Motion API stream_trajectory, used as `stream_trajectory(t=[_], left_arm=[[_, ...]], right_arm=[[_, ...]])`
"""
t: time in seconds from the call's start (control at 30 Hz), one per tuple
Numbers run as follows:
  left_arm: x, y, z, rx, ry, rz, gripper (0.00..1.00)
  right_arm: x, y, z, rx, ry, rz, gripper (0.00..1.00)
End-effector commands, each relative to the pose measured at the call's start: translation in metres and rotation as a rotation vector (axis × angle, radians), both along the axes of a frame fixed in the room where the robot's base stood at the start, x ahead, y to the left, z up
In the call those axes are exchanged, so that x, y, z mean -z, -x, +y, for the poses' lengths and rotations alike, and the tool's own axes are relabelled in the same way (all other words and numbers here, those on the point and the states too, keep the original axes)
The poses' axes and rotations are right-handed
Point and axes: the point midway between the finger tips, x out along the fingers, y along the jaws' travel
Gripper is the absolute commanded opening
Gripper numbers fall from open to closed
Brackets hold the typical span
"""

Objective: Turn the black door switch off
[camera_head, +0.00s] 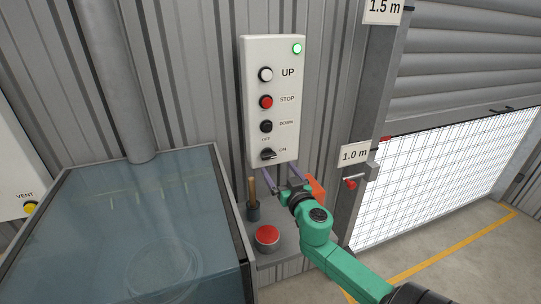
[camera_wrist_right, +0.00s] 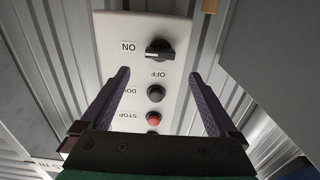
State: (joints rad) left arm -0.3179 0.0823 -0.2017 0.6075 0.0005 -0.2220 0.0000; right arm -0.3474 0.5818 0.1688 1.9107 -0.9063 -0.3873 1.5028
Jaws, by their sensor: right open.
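The black door switch (camera_head: 268,154) is a rotary knob at the bottom of a white control panel (camera_head: 252,110). Its handle points towards the ON label at its right; the OFF label is above it. My right gripper (camera_head: 281,171) is open and empty, just below the panel's lower edge with its fingers pointing at the wall. In the right wrist view the panel is upside down and the switch (camera_wrist_right: 159,49) shows beyond and between the open purple fingertips (camera_wrist_right: 160,76), apparently untouched. My left gripper is out of view.
Above the switch are black DOWN (camera_head: 266,127), red STOP (camera_head: 266,102) and white UP (camera_head: 265,74) buttons and a lit green lamp (camera_head: 297,49). Below is a grey shelf with a red button (camera_head: 267,236) and a wooden-handled tool (camera_head: 252,198). A glass-topped tank (camera_head: 130,230) stands left.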

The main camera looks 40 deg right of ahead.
Motion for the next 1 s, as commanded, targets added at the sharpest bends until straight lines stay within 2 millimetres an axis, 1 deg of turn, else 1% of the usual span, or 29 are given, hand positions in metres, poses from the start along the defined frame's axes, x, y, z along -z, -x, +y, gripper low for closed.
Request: stream_trajectory(t=[0.03, 0.13, 0.2, 0.3, 0.4, 0.63, 0.67, 0.7, 0.77, 0.8, 0.87, 0.9, 1.0], left_arm=[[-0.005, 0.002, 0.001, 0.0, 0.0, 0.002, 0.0], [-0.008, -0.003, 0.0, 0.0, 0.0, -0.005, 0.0], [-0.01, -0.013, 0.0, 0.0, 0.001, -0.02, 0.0], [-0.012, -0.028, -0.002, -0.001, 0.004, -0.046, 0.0], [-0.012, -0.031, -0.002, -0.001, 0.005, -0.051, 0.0], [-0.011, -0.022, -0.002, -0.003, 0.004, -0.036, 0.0], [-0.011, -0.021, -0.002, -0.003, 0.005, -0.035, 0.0], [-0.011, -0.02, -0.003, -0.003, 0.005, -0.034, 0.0], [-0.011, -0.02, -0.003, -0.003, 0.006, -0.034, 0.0], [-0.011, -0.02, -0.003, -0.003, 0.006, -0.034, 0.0], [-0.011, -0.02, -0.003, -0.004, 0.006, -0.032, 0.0], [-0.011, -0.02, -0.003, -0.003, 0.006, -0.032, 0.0], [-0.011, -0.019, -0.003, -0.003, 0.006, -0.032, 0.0]], right_arm=[[-0.005, -0.014, -0.005, 0.001, 0.004, -0.003, 0.95], [-0.003, -0.037, -0.013, 0.001, 0.003, -0.002, 0.95], [-0.002, -0.051, -0.019, 0.003, 0.0, -0.001, 0.95], [-0.001, -0.064, -0.023, 0.001, 0.0, -0.001, 0.95], [0.0, -0.07, -0.025, 0.001, 0.0, 0.001, 0.95], [0.001, -0.071, -0.025, 0.001, -0.001, 0.002, 0.95], [0.001, -0.071, -0.025, 0.001, -0.001, 0.002, 0.87], [0.001, -0.071, -0.025, 0.001, -0.001, 0.002, 0.72], [0.001, -0.071, -0.025, 0.001, -0.001, 0.002, 0.49], [0.001, -0.071, -0.025, 0.001, -0.001, 0.002, 0.34], [0.001, -0.071, -0.025, 0.001, -0.001, 0.002, 0.11], [0.001, -0.071, -0.025, 0.001, -0.001, 0.002, 0.09], [0.001, -0.071, -0.025, 0.001, 0.001, 0.003, 0.09]])
